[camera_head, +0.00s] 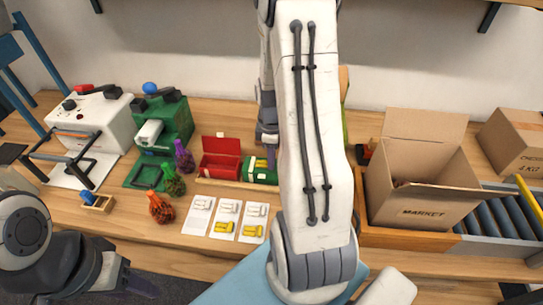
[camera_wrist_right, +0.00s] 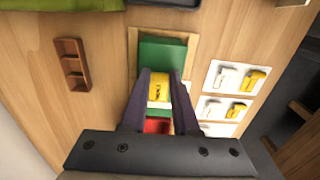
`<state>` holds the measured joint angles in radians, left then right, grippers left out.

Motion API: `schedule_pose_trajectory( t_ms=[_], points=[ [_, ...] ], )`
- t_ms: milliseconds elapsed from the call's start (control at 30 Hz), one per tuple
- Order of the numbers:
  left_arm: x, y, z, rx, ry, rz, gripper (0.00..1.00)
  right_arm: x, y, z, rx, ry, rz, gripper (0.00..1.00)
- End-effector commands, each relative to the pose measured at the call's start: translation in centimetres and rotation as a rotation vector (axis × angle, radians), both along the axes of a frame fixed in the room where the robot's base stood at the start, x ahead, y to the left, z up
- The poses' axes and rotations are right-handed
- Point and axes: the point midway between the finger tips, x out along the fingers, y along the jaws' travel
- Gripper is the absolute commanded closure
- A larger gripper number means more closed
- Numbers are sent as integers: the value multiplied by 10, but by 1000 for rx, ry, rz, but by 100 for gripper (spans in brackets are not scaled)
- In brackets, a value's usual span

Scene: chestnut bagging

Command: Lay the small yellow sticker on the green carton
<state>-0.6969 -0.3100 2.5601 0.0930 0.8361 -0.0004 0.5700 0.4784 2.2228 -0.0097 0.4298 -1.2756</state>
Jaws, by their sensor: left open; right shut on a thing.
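The green carton (camera_head: 256,176) stands beside an open red carton (camera_head: 220,160) in the head view. My right gripper (camera_wrist_right: 161,82) is over the green carton (camera_wrist_right: 162,49) in the right wrist view, shut on the small yellow sticker (camera_wrist_right: 160,90). The sticker is just above or against the carton's top; I cannot tell whether it touches. My right arm hides part of the carton and most of the gripper in the head view. My left gripper (camera_head: 135,285) is open, low at the left, apart from the cartons.
Three white cards (camera_head: 227,207) lie in front; the left one shows only a white sticker, the others white and yellow ones. Net bags (camera_head: 160,207) and a green machine (camera_head: 170,125) stand left. A cardboard box (camera_head: 415,190) and roller conveyor (camera_head: 490,222) stand right.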

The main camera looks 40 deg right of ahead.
Motion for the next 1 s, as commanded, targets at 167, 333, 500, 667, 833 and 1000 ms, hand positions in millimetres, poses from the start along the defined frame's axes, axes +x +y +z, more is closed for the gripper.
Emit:
schedule_pose_trajectory(
  t_ms=[167, 333, 500, 667, 833, 1000],
  points=[
    [0, 0, 0, 0, 0, 0, 50, 0, 0, 0, 0, 0, 0, 100],
    [0, 0, 0, 0, 0, 0, 50, 0, 0, 0, 0, 0, 0, 100],
    [0, 0, 1, 0, 0, 0, 50, 0, 0, 0, 0, 0, 0, 100],
    [0, 0, 3, 0, 0, 0, 50, -2, -1, 0, 1, 1, 0, 100],
    [0, 0, 3, 0, 0, 0, 50, -2, -1, -1, 0, 0, 0, 100],
    [0, 0, 3, 0, 0, 0, 50, -2, -1, 0, 0, 0, 0, 37]
  ],
)
